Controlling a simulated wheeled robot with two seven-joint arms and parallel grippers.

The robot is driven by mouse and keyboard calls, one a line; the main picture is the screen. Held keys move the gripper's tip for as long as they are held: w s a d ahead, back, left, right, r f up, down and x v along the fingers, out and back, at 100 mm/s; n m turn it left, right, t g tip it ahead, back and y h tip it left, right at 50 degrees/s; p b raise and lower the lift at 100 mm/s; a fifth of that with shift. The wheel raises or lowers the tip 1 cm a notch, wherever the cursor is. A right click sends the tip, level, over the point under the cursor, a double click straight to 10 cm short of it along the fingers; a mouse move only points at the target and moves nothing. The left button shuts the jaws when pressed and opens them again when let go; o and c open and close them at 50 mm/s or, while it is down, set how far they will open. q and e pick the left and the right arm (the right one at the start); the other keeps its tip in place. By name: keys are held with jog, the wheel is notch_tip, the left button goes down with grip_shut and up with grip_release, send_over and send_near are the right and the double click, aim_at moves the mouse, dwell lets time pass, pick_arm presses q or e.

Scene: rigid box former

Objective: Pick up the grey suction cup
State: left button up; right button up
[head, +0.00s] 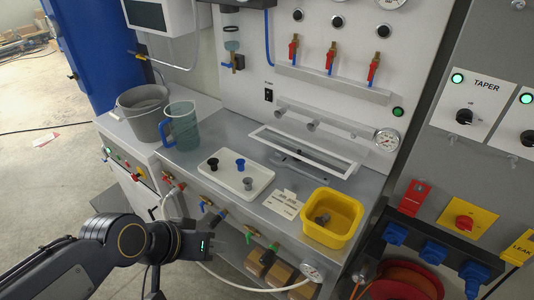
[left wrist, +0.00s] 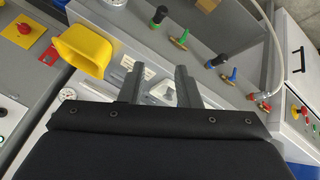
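The grey suction cup (head: 248,184) stands on a white tray (head: 228,188) on the grey bench. A black cup (head: 213,163) and a blue cup (head: 240,164) stand behind it on the same tray. My left gripper (head: 198,243) is in front of the bench's front edge, apart from the tray. In the left wrist view my left gripper (left wrist: 160,74) has its two fingers spread, with nothing held between them. Part of a white surface (left wrist: 162,91) shows between the fingers; I cannot tell the grey cup there. My right gripper is not in view.
A yellow bin (head: 343,200) with a grey part in it stands right of a printed card (head: 284,204). A clear jug (head: 182,128) and a grey bucket (head: 143,112) stand left of the tray. Valves with coloured handles (head: 207,206) line the bench front.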

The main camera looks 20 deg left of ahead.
pick_arm(q)
jog(key=w+a+f+t+y, duration=0.1)
jog(key=w+a+f, duration=0.1)
jog(key=w, duration=0.4)
jog(key=w+a+f+t+y, duration=0.1)
jog(key=w+f+t, duration=0.1)
jog(key=w, duration=0.3)
jog(key=m+t, duration=0.3)
jog(key=t, duration=0.1)
send_near(246, 185)
jog(key=x, duration=0.4)
jog(key=shift+w+f, duration=0.25)
jog(key=shift+w, duration=0.05)
jog(key=x, duration=0.7)
jog(key=shift+r, duration=0.15)
jog(key=c, duration=0.6)
jog(key=shift+c, duration=0.2)
